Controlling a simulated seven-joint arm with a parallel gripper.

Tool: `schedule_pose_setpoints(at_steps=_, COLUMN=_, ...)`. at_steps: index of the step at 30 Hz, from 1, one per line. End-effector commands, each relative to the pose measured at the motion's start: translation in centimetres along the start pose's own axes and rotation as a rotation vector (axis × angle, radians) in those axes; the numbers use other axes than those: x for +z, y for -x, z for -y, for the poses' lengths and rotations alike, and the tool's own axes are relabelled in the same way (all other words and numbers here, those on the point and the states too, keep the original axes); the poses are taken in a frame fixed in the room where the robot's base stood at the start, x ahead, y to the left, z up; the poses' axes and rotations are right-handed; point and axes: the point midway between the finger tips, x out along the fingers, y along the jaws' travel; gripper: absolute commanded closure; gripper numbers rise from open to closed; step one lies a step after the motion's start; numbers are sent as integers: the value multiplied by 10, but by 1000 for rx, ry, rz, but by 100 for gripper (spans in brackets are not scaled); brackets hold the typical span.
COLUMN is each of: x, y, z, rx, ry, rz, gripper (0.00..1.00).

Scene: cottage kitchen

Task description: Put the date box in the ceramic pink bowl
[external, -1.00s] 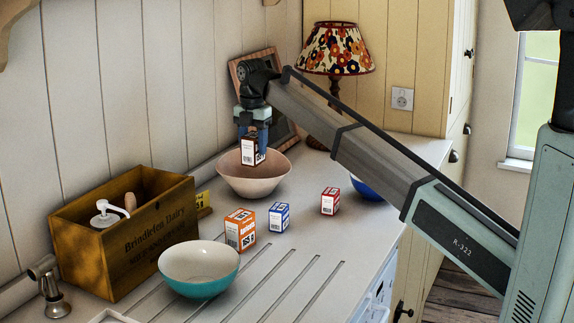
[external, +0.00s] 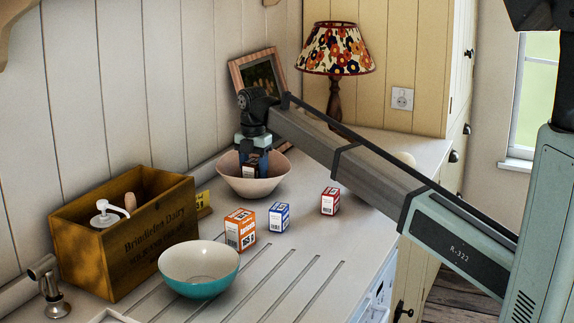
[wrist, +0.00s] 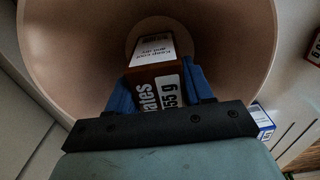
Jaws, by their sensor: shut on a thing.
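The ceramic pink bowl (external: 240,186) stands on the counter near the back wall; its inside fills much of the wrist view (wrist: 70,60). My gripper (external: 257,164) points down into the bowl, its fingertips below the rim. In the wrist view, the blue fingers of my gripper (wrist: 158,88) are shut on the date box (wrist: 155,84), a brown and white box with "ates" and "55 g" lettering. The box is inside the bowl's opening. Whether it touches the bowl's bottom I cannot tell. In the external view the box is mostly hidden by the bowl and fingers.
An orange box (external: 240,229), a blue box (external: 279,217) and a red box (external: 330,201) stand in front of the bowl. A teal bowl (external: 199,271) and a wooden crate (external: 150,243) are at the left. A lamp (external: 336,60) and picture frame (external: 240,75) stand behind.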

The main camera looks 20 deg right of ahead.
Motion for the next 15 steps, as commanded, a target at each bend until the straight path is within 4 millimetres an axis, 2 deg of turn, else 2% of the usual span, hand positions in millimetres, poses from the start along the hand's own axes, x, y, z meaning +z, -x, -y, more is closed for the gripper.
schedule_pose_setpoints(at_steps=2, x=0, y=-2, z=0, rx=0, ry=0, rz=0, gripper=85)
schedule_pose_setpoints(at_steps=3, x=0, y=-2, z=0, rx=0, ry=0, rz=0, gripper=45)
schedule_pose_setpoints(at_steps=10, x=0, y=-2, z=0, rx=0, ry=0, rz=0, gripper=23)
schedule_pose_setpoints(at_steps=15, x=0, y=-2, z=0, rx=0, ry=0, rz=0, gripper=23)
